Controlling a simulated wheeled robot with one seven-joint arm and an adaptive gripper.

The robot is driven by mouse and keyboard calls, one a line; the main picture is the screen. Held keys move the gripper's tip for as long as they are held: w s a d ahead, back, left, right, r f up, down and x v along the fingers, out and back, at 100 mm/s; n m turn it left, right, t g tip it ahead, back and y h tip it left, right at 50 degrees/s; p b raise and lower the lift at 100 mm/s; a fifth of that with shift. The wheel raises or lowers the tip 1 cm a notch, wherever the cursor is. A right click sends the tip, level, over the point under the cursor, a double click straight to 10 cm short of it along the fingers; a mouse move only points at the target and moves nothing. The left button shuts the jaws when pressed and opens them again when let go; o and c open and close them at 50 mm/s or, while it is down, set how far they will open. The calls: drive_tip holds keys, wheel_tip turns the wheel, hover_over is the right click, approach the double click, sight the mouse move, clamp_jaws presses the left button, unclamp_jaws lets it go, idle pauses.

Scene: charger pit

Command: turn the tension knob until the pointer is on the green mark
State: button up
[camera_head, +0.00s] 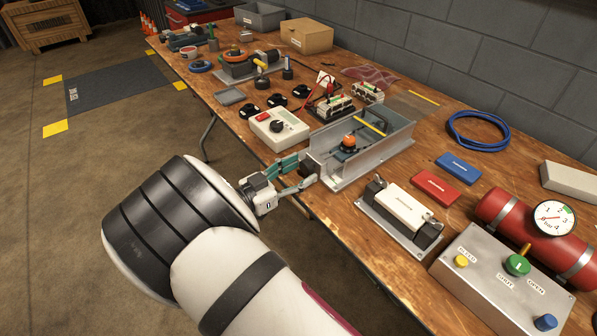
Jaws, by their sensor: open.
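My gripper (309,169) is open and empty, its fingers pointing right at the near left end of a grey metal channel (383,150). I cannot tell whether a fingertip touches the channel wall. An orange knob (348,141) sits on a dark base inside the channel, beyond the fingertips and apart from them. A yellow strip (370,125) lies across the channel behind it. No label shows which knob is the tension knob. A pointer and green mark by the orange knob cannot be made out.
A white box with a black dial (277,126) stands left of the channel. A white block on a fixture (398,204) stands right of it. A grey valve box (483,268) and red cylinder with a gauge (553,217) are at right. Clutter fills the bench's far end.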

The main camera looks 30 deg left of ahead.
drive_tip(key=shift+w, duration=0.1)
drive_tip(key=c, duration=1.1)
drive_tip(key=shift+c, duration=0.2)
drive_tip(key=shift+m, duration=0.4)
